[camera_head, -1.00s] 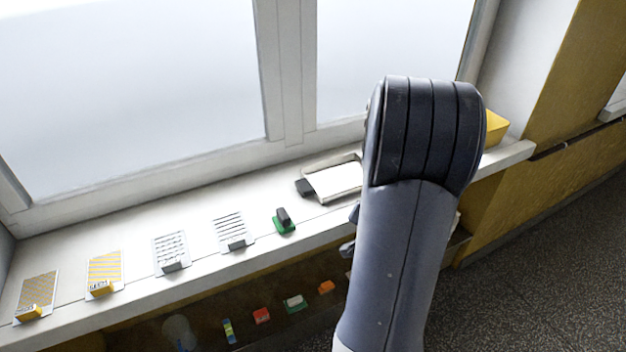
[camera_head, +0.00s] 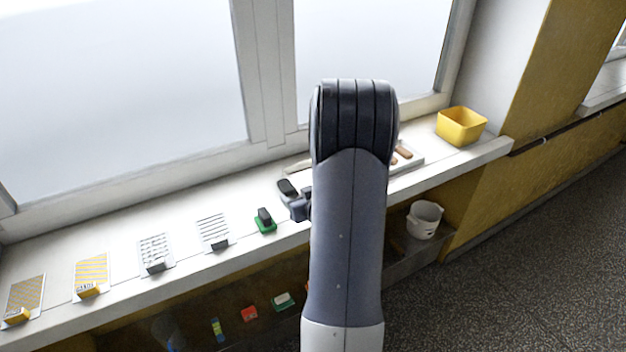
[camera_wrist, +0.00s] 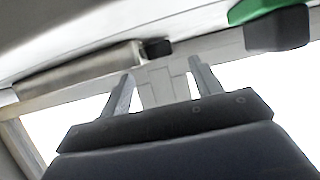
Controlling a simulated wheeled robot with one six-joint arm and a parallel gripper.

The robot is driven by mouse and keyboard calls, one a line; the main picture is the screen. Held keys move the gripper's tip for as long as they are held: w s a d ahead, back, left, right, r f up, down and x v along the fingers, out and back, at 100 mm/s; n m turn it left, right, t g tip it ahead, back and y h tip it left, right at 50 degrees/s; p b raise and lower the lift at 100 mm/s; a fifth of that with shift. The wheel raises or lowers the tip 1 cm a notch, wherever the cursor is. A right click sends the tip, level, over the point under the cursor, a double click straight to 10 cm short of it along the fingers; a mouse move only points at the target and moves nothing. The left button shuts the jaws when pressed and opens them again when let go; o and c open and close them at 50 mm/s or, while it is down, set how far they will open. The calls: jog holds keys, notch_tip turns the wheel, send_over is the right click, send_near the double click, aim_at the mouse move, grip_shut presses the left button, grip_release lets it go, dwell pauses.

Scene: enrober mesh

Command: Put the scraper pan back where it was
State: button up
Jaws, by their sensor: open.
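A shallow pale pan with a dark grey handle, which looks like the scraper pan, lies on the white window sill. In the head view its handle (camera_head: 287,188) shows just left of my arm, and most of its body is hidden behind the arm. In the wrist view its long pale side (camera_wrist: 80,78) and dark handle end (camera_wrist: 158,48) show at upper left. My gripper (camera_head: 300,205) is beside the handle and partly hidden by my arm. In the wrist view the two fingers (camera_wrist: 160,82) stand apart with nothing between them.
A green block with a black grip (camera_head: 265,222) sits left of the pan. Several patterned cards with small blocks line the sill further left. A yellow bin (camera_head: 461,127) and a tray with brown pieces (camera_head: 408,160) are right. A white bucket (camera_head: 425,220) stands below.

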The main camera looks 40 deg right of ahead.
aim_at(290, 190)
jog(key=shift+p+x, duration=0.3)
jog(key=shift+x, duration=2.6)
jog(key=shift+c, duration=0.5)
jog(key=shift+r, duration=0.1)
grip_shut()
